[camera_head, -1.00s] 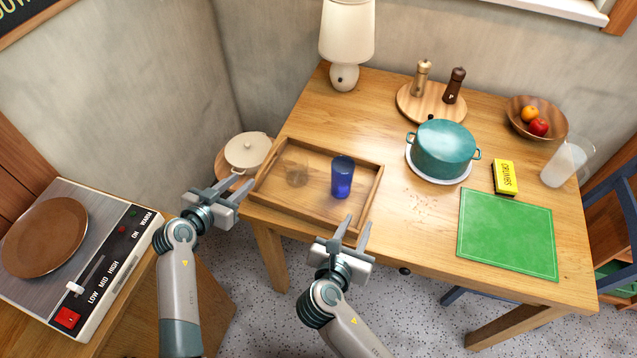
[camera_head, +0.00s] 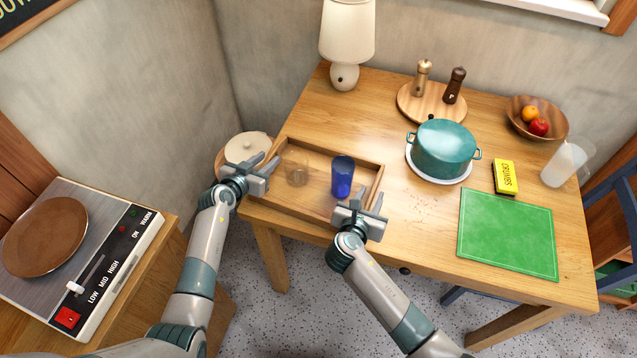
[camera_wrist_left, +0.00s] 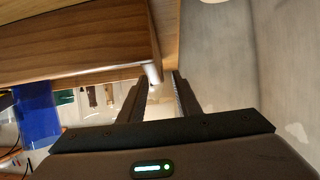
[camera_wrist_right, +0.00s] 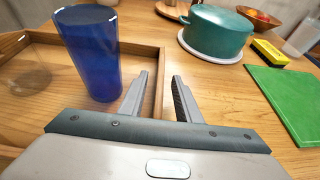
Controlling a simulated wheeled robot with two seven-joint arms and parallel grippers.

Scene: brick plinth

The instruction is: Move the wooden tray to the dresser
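The wooden tray (camera_head: 310,212) lies flat on the table's front left corner. A blue glass (camera_head: 342,176) and a clear glass (camera_head: 296,168) stand in it. My left gripper (camera_head: 267,160) is open at the tray's left wall. In the left wrist view my open fingers (camera_wrist_left: 158,92) are beside a wooden edge; I cannot tell how far they reach around it. My right gripper (camera_head: 371,200) is open at the tray's right wall, which shows between its fingers (camera_wrist_right: 160,78) in the right wrist view. No piece is clearly identifiable as the dresser.
A hotplate (camera_head: 115,232) with a brown plate (camera_head: 45,238) sits on wooden furniture (camera_head: 150,300) at left. A teal pot (camera_head: 443,150), yellow box (camera_head: 505,177) and green mat (camera_head: 508,235) lie right. Bare tabletop is right of the tray.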

